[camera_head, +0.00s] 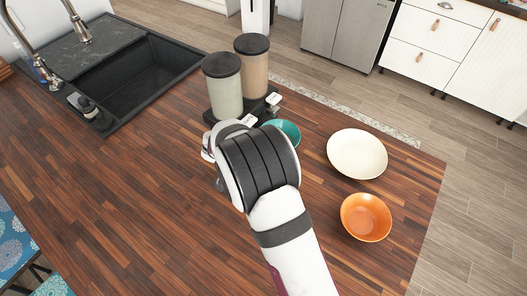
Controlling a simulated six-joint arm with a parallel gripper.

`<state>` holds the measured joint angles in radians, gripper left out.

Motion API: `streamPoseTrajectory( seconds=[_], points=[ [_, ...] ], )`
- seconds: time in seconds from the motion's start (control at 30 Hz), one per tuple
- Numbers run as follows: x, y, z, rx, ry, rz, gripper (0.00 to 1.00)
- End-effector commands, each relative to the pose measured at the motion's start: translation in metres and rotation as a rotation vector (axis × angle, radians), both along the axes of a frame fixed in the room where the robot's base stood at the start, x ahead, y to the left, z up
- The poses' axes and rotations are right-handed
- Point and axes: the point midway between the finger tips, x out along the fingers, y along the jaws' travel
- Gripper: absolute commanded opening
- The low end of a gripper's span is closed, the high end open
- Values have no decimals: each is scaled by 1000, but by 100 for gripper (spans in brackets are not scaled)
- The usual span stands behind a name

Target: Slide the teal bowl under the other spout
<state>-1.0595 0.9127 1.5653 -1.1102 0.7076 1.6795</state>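The teal bowl (291,128) is on the wooden counter in front of the double dispenser, on the side of the right-hand spout. My arm hides its left and lower part. The dispenser has a pale green canister (223,90) at left and a tan canister (252,68) at right, both with dark lids. A white spout lever (249,121) shows below the green canister, another (273,99) below the tan one. My gripper is mostly hidden behind my wrist, close to the dispenser and left of the bowl. Its fingers and any contact with the bowl cannot be made out.
A cream plate (357,146) lies right of the teal bowl, and an orange bowl (366,217) sits nearer the counter's right edge. A black sink (145,80) with a tap is at upper left. The wooden counter (130,190) is clear at left.

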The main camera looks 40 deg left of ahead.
Motion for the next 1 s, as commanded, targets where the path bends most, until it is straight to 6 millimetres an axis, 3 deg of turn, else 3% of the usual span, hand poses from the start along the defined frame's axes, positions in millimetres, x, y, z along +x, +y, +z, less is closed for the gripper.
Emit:
streamPoseTrajectory(
  seconds=[0.03, 0.2, 0.4, 0.63, 1.0],
  points=[
    [-8, 2, 16, 5, -3, 3, 0],
    [-33, 2, 58, 4, -2, 0, 0],
    [-48, 0, 81, 0, 0, 0, 0],
    [-41, -3, 66, -3, 0, 4, 0],
    [0, -5, -3, -2, 1, 2, 0]
  ],
)
